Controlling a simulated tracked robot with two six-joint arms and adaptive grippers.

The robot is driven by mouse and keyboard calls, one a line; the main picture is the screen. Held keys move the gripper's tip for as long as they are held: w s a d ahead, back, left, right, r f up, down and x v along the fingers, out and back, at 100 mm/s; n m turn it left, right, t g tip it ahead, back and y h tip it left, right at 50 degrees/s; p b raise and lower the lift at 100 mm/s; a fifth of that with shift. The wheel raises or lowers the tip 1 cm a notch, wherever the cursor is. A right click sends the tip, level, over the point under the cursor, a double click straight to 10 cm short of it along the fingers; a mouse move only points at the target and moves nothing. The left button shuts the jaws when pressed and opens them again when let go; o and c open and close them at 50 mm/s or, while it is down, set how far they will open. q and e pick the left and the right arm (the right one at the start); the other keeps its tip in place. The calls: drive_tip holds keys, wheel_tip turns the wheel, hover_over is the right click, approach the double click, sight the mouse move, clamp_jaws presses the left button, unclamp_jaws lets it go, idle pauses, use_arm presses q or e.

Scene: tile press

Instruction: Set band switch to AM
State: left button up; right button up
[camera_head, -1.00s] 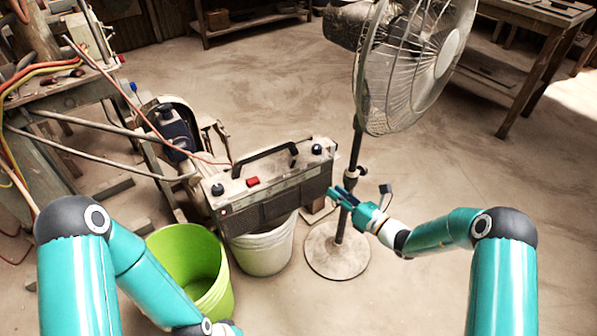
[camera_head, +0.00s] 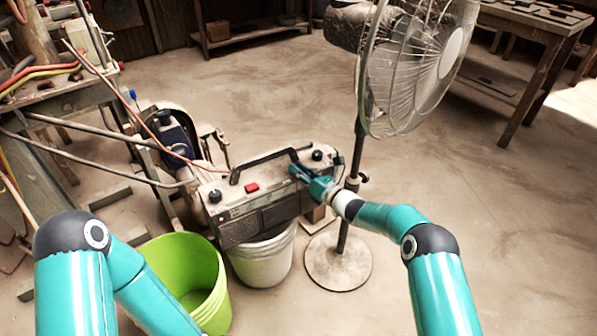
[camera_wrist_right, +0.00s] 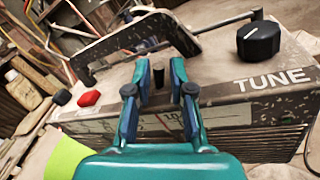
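The radio (camera_head: 262,201) is a worn grey box with a black carrying handle, resting over a white bucket. My right gripper (camera_head: 297,171) is at the radio's front top edge, right of its middle. In the right wrist view my right gripper (camera_wrist_right: 158,92) is open, its two blue fingers apart. A small black upright lever (camera_wrist_right: 158,77) on the radio's top shows between the fingers, with gaps on both sides. No AM or FM marking is readable. My left arm enters at the left, but its gripper is out of view.
A red button (camera_wrist_right: 89,98) is left of the fingers, and a black TUNE knob (camera_wrist_right: 258,43) is right. The handle (camera_wrist_right: 135,42) arches behind them. A fan (camera_head: 415,70) stands right of the radio; a green bucket (camera_head: 185,275) and white bucket (camera_head: 263,262) are below.

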drive_tip(key=shift+w+a, duration=0.25)
drive_tip(key=shift+w, duration=0.05)
clamp_jaws()
